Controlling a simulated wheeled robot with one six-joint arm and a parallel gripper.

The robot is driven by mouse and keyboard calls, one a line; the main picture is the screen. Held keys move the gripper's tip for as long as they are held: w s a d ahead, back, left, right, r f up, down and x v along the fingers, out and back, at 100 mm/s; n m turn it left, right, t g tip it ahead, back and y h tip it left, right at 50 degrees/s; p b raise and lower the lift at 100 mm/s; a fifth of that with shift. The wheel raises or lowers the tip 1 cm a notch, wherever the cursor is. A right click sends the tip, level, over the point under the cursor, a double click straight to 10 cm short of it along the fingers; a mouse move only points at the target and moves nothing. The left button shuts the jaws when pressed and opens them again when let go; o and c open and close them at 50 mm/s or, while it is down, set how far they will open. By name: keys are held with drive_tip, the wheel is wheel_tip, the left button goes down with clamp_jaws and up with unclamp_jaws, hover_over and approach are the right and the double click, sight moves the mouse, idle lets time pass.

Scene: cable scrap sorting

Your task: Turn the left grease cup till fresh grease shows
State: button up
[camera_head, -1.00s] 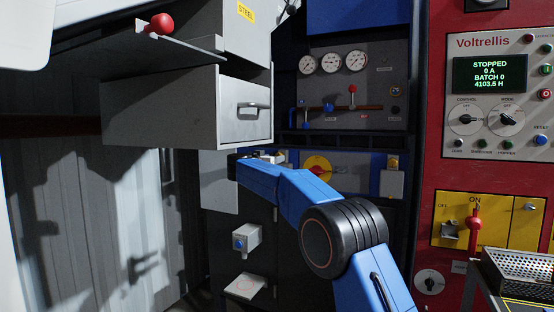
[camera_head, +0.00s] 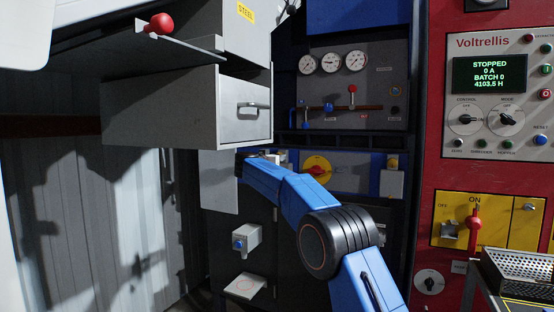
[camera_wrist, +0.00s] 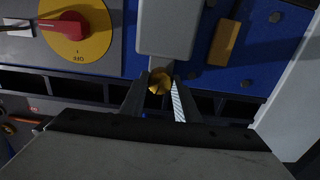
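A brass cup (camera_wrist: 159,82) on the end of a grey block (camera_wrist: 168,30) shows in the wrist view, taken to be the left grease cup. My gripper (camera_wrist: 160,92) has one finger on each side of it. The fingertips are very close to the cup's sides, and whether they touch is unclear. No fresh grease can be made out. In the head view my gripper (camera_head: 268,157) is small at the blue-and-grey panel, and the wrist hides most of the cup. A second grey block (camera_head: 391,183) with a yellow cap (camera_head: 392,162) stands to the right.
A yellow disc with a red rotary handle (camera_head: 317,166) is just right of my gripper; it also shows in the wrist view (camera_wrist: 75,30). A grey drawer box (camera_head: 190,110) overhangs at upper left. The red cabinet's screen (camera_head: 489,74) reads STOPPED, 0 A.

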drive_tip(key=shift+m, duration=4.3)
drive_tip(key=o, duration=1.1)
drive_tip(key=shift+c, duration=0.2)
